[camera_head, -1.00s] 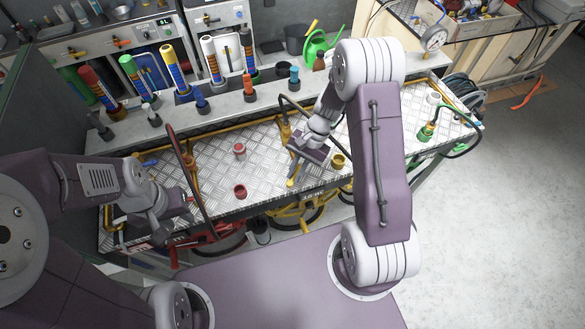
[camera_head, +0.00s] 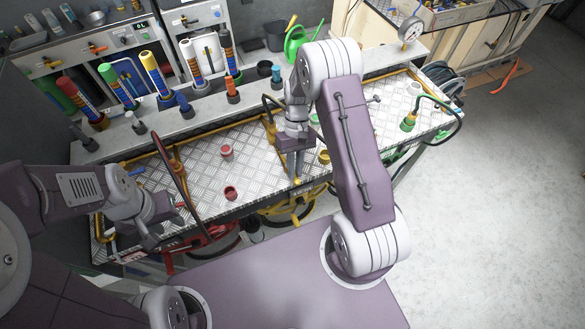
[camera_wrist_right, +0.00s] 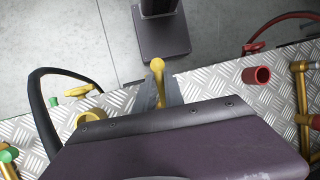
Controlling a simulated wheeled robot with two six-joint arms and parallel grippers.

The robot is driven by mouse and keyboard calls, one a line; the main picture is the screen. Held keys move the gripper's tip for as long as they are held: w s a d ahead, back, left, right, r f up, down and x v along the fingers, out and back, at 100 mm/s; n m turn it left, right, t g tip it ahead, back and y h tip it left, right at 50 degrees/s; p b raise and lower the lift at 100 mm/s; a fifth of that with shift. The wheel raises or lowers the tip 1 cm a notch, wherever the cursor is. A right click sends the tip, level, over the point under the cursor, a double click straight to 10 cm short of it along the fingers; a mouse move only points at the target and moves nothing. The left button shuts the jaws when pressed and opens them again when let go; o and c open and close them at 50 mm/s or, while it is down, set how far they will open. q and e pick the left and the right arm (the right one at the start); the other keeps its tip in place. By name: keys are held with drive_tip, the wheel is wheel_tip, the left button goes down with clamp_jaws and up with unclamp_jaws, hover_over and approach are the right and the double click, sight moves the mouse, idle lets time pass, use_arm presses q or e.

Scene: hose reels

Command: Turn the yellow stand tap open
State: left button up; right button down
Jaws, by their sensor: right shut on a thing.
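My right gripper (camera_head: 297,177) points down over the front part of the metal-plate bench. It is shut on the yellow tap lever (camera_wrist_right: 157,68), whose round end shows past the fingers in the right wrist view. In the head view the lever's yellow end (camera_head: 297,182) shows just below the fingertips. The brass-yellow stand pipe (camera_head: 269,130) with a black hose stands behind my gripper; the joint between pipe and lever is hidden. My left gripper (camera_head: 176,210) is low at the bench's left end, near a red-tipped part; its fingers are too unclear to read.
A yellow cup (camera_head: 324,157) and a red cup (camera_head: 231,193) stand on the bench (camera_head: 208,175) on either side of my right gripper. A green tap (camera_head: 409,121) with a hose is at right. A yellow reel (camera_head: 290,212) hangs below the front edge.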

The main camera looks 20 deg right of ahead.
drive_tip(key=shift+s+d+n, duration=0.1)
drive_tip(key=shift+n, duration=0.2)
idle(0.4)
drive_tip(key=c, duration=1.5)
unclamp_jaws()
drive_tip(key=shift+c, duration=0.2)
drive_tip(key=shift+o, duration=0.5)
drive_tip(key=shift+w+d+r, duration=0.1)
drive_tip(key=shift+w+r, duration=0.15)
drive_tip(key=shift+r, duration=0.1)
drive_tip(key=b+v, duration=0.1)
drive_tip(key=v, duration=0.7)
drive_tip(key=shift+r+b, duration=0.15)
drive_tip(key=shift+b, duration=0.2)
